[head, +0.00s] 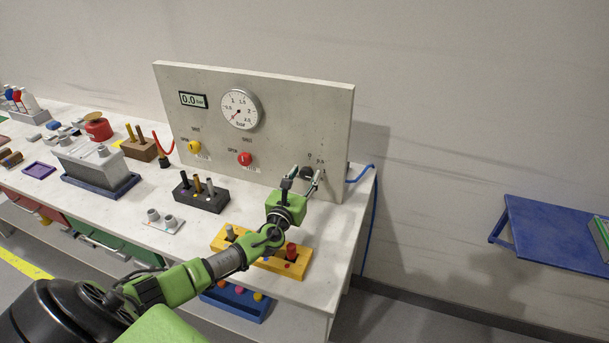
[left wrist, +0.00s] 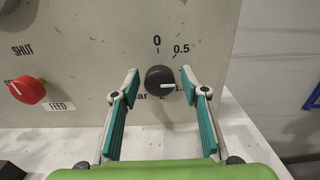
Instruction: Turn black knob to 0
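The black knob (left wrist: 159,79) sits on the grey panel (left wrist: 75,60) in the left wrist view, with a 0 printed above it and 0.5 at its upper right. Its white pointer line points right, below the 0.5 label; lower labels are partly hidden. The knob also shows small in the head view (head: 307,172). My left gripper (left wrist: 160,82) is open, one finger on each side of the knob, with gaps between the fingers and the knob. In the head view, the gripper (head: 304,178) is in front of the panel's lower right. My right gripper is not in view.
A red knob (head: 245,159) and a yellow knob (head: 194,146) are left on the panel, below a dial gauge (head: 240,110) and a display reading 0.0 (head: 193,100). A black peg block (head: 202,198) stands nearby.

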